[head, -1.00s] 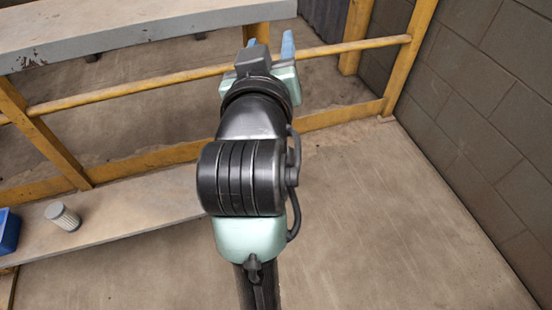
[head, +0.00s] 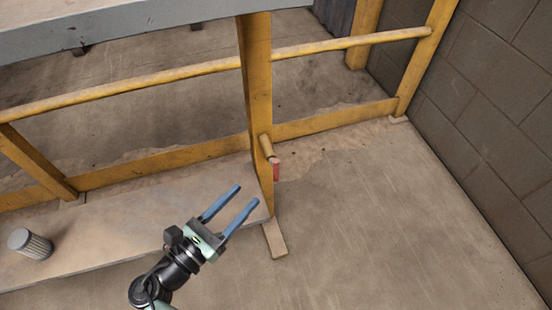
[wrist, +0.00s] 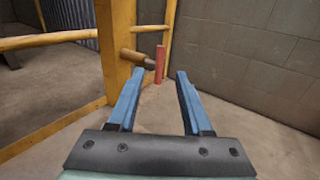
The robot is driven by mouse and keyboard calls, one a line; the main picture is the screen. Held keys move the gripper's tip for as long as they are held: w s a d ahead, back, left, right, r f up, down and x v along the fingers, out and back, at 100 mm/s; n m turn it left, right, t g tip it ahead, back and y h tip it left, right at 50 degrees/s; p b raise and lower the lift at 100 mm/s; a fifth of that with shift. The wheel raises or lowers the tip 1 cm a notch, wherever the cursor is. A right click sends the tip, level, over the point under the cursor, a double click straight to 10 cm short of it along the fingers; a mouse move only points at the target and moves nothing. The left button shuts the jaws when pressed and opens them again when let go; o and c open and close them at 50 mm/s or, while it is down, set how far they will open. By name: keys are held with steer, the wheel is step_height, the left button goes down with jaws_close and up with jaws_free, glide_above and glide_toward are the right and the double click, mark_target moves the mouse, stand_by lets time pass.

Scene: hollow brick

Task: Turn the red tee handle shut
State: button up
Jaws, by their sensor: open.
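The red tee handle (head: 275,170) is a short red bar at the end of a tan stub (head: 266,147) on the yellow post. It shows again in the wrist view (wrist: 160,63), standing close to upright, ahead of and between my fingers. My gripper (head: 229,203) is open and empty, with two blue fingers. In the head view it is below and left of the handle, pointing up and right toward it, apart from it. In the wrist view my gripper (wrist: 158,75) has its fingers on either side of the view of the handle.
The yellow post (head: 257,90) stands close to the handle's left. A yellow rail (head: 350,46) runs behind. A low grey shelf (head: 110,225) bears a ribbed grey cylinder (head: 30,244). A block wall (head: 480,110) stands at right. The floor (head: 360,220) right of the post is clear.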

mark_target(274, 167)
steer(key=b+x, duration=0.4)
steer(key=x, duration=0.8)
steer(key=shift+s+d, duration=0.1)
steer(key=shift+d, duration=0.05)
jaws_close()
